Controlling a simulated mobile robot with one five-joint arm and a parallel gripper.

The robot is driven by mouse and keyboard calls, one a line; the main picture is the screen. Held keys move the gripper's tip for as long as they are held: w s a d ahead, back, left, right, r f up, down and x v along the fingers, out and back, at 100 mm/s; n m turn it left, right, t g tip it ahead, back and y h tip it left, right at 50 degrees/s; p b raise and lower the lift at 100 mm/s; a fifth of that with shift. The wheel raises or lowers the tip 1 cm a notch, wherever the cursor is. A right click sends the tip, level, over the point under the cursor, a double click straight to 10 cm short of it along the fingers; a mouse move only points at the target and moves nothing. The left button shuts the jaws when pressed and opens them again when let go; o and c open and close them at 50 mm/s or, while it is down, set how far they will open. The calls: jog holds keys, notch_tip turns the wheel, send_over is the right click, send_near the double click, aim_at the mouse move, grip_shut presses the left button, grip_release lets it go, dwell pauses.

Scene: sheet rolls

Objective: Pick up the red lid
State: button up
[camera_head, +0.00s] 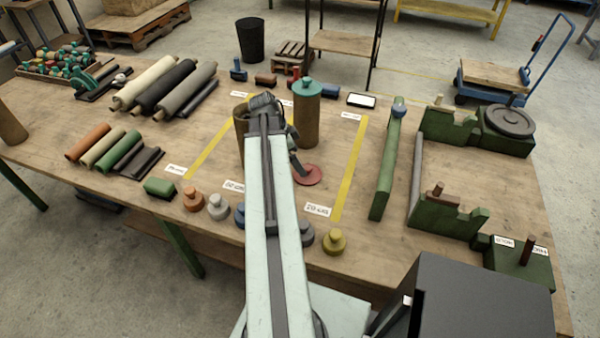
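The red lid (311,177) is a flat round disc lying on the wooden table, between the yellow tape lines. My gripper (298,168) is dark and reaches down at the lid's upper left edge. Its fingertips are small and partly hidden by my arm. I cannot tell whether they touch the lid, or whether they are open or shut. My pale arm hides the table just left of the lid.
A brown tube with a teal lid (307,120) stands behind the red lid. Another brown tube (240,135) stands left of my arm, partly hidden. Several knobbed pieces, including a yellow one (335,241), line the front. A long green bar (387,170) lies to the right.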

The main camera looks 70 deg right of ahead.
aim_at(308, 171)
jog(key=shift+w+b+x, duration=0.15)
jog(key=shift+b+x, duration=0.35)
jog(key=shift+x, duration=0.1)
jog(key=shift+w+b+x, duration=0.15)
jog(key=shift+b+x, duration=0.35)
jog(key=shift+x, duration=0.15)
jog(key=b+x, duration=0.4)
jog(key=x, duration=0.1)
jog(key=shift+s+f+b, duration=0.15)
jog(key=shift+s+b, duration=0.05)
jog(key=shift+b, duration=0.15)
jog(key=shift+r, duration=0.2)
jog(key=c, duration=1.1)
jog(key=shift+r+p, duration=0.15)
jog(key=shift+p, duration=0.25)
